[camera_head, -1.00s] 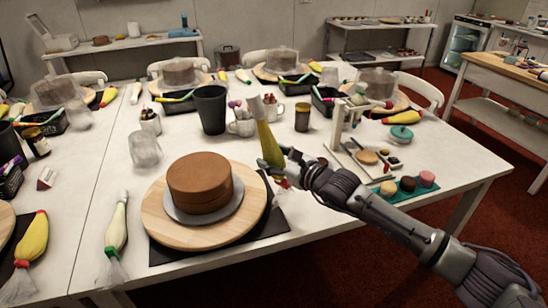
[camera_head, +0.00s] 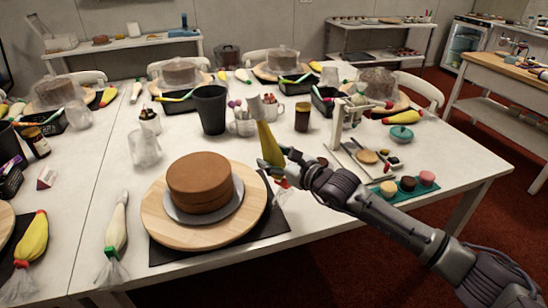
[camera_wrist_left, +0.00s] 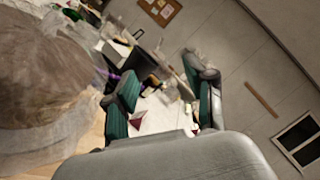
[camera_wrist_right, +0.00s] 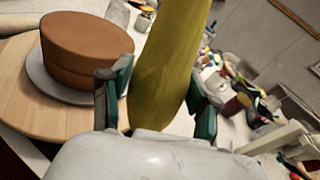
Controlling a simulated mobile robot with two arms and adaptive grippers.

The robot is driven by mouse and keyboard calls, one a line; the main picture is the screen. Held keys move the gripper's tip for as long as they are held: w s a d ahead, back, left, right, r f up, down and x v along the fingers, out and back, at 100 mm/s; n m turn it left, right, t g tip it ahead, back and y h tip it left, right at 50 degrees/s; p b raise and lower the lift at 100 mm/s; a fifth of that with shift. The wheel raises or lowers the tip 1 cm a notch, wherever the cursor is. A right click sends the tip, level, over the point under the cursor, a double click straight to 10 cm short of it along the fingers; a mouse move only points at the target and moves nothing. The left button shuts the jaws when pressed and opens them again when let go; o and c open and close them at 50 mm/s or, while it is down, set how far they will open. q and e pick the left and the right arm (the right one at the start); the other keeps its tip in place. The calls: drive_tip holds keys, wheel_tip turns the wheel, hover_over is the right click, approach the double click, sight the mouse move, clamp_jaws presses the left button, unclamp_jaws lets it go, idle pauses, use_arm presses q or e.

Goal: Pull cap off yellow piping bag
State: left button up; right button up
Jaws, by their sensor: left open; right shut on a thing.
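The yellow piping bag (camera_head: 268,140) stands nearly upright above the table, beside the cake. My right gripper (camera_head: 284,168) is shut on its lower part. A small red part (camera_head: 284,184) shows at the bag's lower end, and a pale end points up. I cannot tell clearly which end carries the cap. In the right wrist view the yellow bag (camera_wrist_right: 170,60) fills the space between the fingers. My left gripper (camera_wrist_left: 162,90) shows only in its own wrist view, open, with nothing between its fingers. It is outside the head view.
A brown cake (camera_head: 199,182) sits on a round wooden turntable (camera_head: 160,222) left of the bag. A black cup (camera_head: 211,110) and a brown jar (camera_head: 302,117) stand behind. Another yellow bag (camera_head: 33,238) and a white one (camera_head: 118,222) lie left. The front right table corner is mostly clear.

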use_arm(q)
drive_tip(key=w+d+r+m+t+h, duration=0.2)
drive_tip(key=w+d+h, duration=0.2)
drive_tip(key=w+d, duration=0.35)
drive_tip(key=w+d+r+m+t+h, duration=0.2)
drive_tip(key=w+d+m+h, duration=0.15)
drive_tip(key=w+d, duration=0.4)
drive_tip(key=w+d+r+m+h, duration=0.2)
drive_tip(key=d+r+h, duration=0.15)
drive_tip(key=d, duration=0.45)
drive_tip(key=w+d+r+m+h, duration=0.2)
drive_tip(key=w+d+h, duration=0.15)
drive_tip(key=d, duration=0.35)
drive_tip(key=w+d+r+m+h, duration=0.2)
drive_tip(key=d+r+h, duration=0.15)
drive_tip(key=d, duration=0.45)
wheel_tip(320, 180, up, 7)
drive_tip(key=m+g, duration=1.2)
hover_over(250, 98)
drive_tip(key=s+a, duration=0.3)
drive_tip(key=s, duration=0.1)
drive_tip(key=shift+d+r+x, duration=0.1)
drive_tip(key=shift+d+x, duration=0.05)
drive_tip(key=shift+x, duration=2)
drive_tip(key=shift+d+r+x, duration=0.1)
drive_tip(key=shift+d+x, duration=0.05)
drive_tip(key=shift+x, duration=2)
drive_tip(key=shift+c, duration=0.2)
